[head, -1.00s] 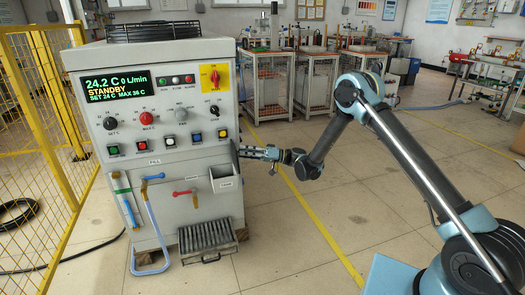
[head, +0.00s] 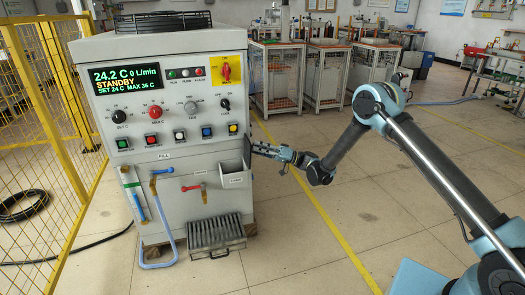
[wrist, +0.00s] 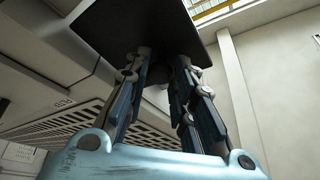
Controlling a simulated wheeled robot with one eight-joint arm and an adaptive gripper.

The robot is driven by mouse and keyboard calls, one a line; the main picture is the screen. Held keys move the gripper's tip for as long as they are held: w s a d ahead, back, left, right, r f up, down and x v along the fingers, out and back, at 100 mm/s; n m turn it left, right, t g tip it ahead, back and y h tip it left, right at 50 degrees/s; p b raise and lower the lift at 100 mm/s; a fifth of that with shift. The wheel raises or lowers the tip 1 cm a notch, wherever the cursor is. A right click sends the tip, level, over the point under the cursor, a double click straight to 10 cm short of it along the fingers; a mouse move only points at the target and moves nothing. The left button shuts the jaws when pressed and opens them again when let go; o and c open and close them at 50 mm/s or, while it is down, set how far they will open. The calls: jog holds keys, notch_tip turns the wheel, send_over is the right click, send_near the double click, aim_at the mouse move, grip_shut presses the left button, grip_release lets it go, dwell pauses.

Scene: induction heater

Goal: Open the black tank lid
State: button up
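The black tank lid appears as a flat, dark square plate (wrist: 125,25) just beyond the fingertips in the wrist view. In the head view a thin dark sliver (head: 247,151) at the cabinet's right edge seems to be the same plate, seen nearly edge-on. My gripper (head: 257,149) is at the cabinet's right side, beside that sliver. In the wrist view my gripper (wrist: 162,60) has its two fingers apart, with the tips at or very near the plate. The space between the tips is dark, so a handle there cannot be made out.
The heater cabinet (head: 200,155) has a display, knobs and buttons on its front. A grey box (head: 232,180), pipes and a grille step (head: 215,237) are low on its front. A yellow fence (head: 50,150) stands at the left.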

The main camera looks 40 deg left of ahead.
jog(key=shift+o, duration=1.4)
jog(key=shift+d, duration=0.1)
jog(key=v, duration=1.2)
